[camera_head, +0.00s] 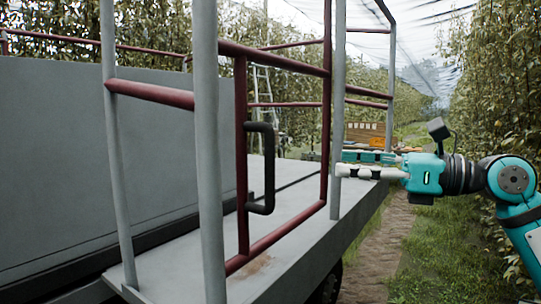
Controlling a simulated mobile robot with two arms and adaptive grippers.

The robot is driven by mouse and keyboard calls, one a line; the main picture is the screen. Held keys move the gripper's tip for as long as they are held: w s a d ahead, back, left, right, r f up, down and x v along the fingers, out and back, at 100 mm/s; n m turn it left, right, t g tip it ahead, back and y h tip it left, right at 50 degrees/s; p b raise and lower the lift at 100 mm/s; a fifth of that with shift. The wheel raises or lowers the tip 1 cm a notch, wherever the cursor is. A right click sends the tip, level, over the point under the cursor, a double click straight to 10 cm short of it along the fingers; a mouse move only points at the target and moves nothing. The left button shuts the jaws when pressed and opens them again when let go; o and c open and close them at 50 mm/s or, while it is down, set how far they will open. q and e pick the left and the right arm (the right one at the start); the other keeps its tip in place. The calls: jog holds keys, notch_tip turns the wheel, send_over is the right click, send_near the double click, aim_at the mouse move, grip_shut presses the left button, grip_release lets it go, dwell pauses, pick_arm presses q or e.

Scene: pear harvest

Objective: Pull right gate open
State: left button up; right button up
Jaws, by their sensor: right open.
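The gate is a dark red tube frame (241,150) with a black handle (270,168) on its left upright. It stands between a near grey post (207,150) and a farther grey post (338,110), above the grey platform; it looks shut. My right gripper (345,163) comes in from the right, teal with pale fingertips. Its fingers are apart and empty, pointing left. The tips are at the far post in the picture, well right of the handle; contact cannot be told. My left gripper is not in view.
The grey platform (300,225) has a tall grey panel (170,150) on the left and more red rails. A wooden crate (366,135) stands behind my gripper. A dirt and grass path (385,255) runs along the right, beside leafy trees (495,100).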

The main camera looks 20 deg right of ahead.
jog(key=p, duration=0.7)
send_over(267, 201)
jog(key=shift+w+d+r, duration=0.1)
jog(key=shift+w+d, duration=0.2)
jog(key=shift+d, duration=0.1)
jog(key=shift+c, duration=0.4)
grip_shut()
jog(key=shift+w, duration=0.1)
jog(key=shift+w+a, duration=0.15)
jog(key=shift+a, duration=0.1)
